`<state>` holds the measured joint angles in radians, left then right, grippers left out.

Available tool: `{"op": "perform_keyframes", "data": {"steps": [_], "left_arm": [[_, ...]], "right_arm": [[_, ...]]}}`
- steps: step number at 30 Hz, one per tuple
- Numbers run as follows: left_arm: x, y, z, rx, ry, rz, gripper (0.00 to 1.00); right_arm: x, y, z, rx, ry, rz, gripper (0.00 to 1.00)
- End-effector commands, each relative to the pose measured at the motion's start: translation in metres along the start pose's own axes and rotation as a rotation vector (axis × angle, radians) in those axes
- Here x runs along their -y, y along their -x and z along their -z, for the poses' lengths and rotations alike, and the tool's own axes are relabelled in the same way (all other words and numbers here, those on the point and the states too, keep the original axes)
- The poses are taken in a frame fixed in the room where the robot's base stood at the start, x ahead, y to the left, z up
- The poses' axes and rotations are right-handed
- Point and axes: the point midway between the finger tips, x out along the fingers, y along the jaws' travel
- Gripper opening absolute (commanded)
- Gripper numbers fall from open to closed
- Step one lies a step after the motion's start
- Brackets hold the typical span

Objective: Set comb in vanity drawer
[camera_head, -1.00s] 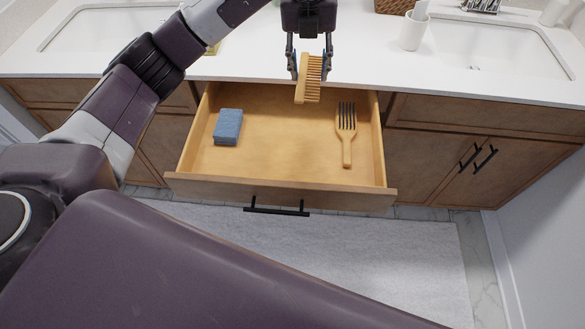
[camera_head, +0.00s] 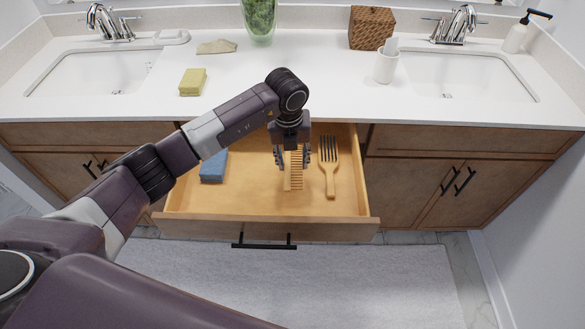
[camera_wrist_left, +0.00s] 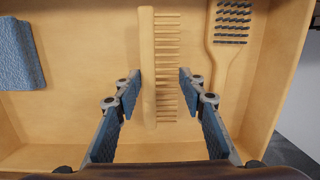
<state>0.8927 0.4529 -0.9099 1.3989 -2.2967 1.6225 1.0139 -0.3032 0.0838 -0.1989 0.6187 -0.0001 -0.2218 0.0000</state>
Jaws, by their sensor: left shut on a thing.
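The wooden comb (camera_head: 295,172) is inside the open vanity drawer (camera_head: 237,208), right of its middle, teeth toward the right. It also shows in the left wrist view (camera_wrist_left: 148,70), lengthwise between the fingers. My left gripper (camera_head: 292,158) reaches down into the drawer, shut on the comb; the wrist view shows its blue-padded fingers (camera_wrist_left: 159,76) on either side. I cannot tell whether the comb touches the drawer floor. My right gripper is not in view.
A wooden hairbrush (camera_head: 329,168) lies in the drawer just right of the comb, and a blue block (camera_head: 213,167) lies at the left. Drawer floor is clear between block and comb. The counter above holds a yellow sponge (camera_head: 193,82), a woven box (camera_head: 371,27) and a white cup (camera_head: 385,67).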

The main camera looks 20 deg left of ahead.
Motion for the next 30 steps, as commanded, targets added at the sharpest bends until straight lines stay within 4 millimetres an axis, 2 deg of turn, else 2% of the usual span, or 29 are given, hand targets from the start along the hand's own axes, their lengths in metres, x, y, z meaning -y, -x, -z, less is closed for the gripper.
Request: {"op": "perform_keyframes", "data": {"steps": [8, 20, 21, 24, 26, 30], "left_arm": [[-0.002, -0.038, 0.006, -0.004, 0.0, -0.001, 0.21], [-0.003, -0.044, 0.006, -0.001, -0.001, -0.002, 0.21], [-0.003, -0.044, 0.006, -0.001, -0.001, -0.002, 0.39], [-0.003, -0.043, 0.006, -0.002, -0.001, -0.002, 0.5], [-0.003, -0.043, 0.006, -0.002, -0.001, -0.002, 0.55], [-0.003, -0.043, 0.006, -0.001, -0.001, -0.002, 0.55]], "right_arm": [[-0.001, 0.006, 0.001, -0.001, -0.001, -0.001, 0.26], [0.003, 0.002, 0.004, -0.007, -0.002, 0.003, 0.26], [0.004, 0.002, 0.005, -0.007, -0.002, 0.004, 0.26], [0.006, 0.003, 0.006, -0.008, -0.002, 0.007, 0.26], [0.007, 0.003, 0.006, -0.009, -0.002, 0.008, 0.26], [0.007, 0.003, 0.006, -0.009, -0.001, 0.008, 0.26]]}}
